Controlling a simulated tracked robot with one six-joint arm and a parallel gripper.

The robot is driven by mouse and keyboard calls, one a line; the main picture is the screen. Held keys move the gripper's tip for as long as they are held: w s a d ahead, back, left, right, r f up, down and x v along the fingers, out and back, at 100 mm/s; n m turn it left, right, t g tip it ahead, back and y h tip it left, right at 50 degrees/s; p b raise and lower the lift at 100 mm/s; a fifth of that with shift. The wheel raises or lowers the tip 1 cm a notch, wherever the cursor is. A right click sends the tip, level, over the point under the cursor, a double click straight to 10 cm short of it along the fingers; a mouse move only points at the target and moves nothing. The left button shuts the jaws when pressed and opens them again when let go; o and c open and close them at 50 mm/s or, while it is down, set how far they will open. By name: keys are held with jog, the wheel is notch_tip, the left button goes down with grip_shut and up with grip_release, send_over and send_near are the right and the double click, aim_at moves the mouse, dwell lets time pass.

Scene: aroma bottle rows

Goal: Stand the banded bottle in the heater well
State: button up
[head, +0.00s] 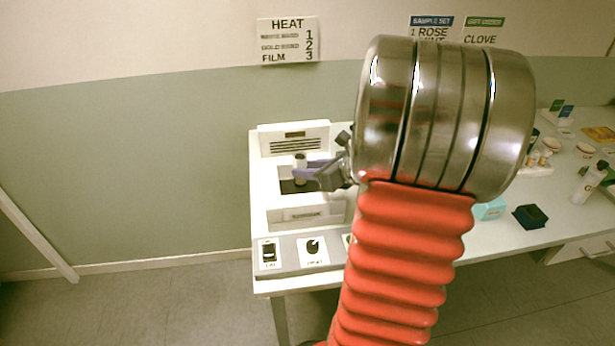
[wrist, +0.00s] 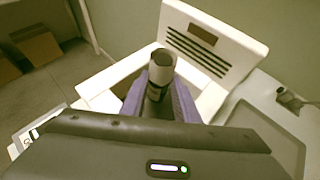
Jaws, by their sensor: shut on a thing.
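In the head view my gripper (head: 308,173) reaches in from the right. The heater (head: 293,139) is a white unit with a vented back panel. The bottle's lower end and the well are hidden by the fingers, so I cannot tell whether it is seated.
A control panel (head: 300,252) with a switch and a knob lies at the table's front left. A HEAT sign (head: 288,40) hangs on the wall.

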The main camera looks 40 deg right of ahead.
jog(key=shift+f, duration=1.3)
jog(key=o, duration=1.1)
jog(key=shift+f, duration=0.1)
jog(key=v, duration=1.2)
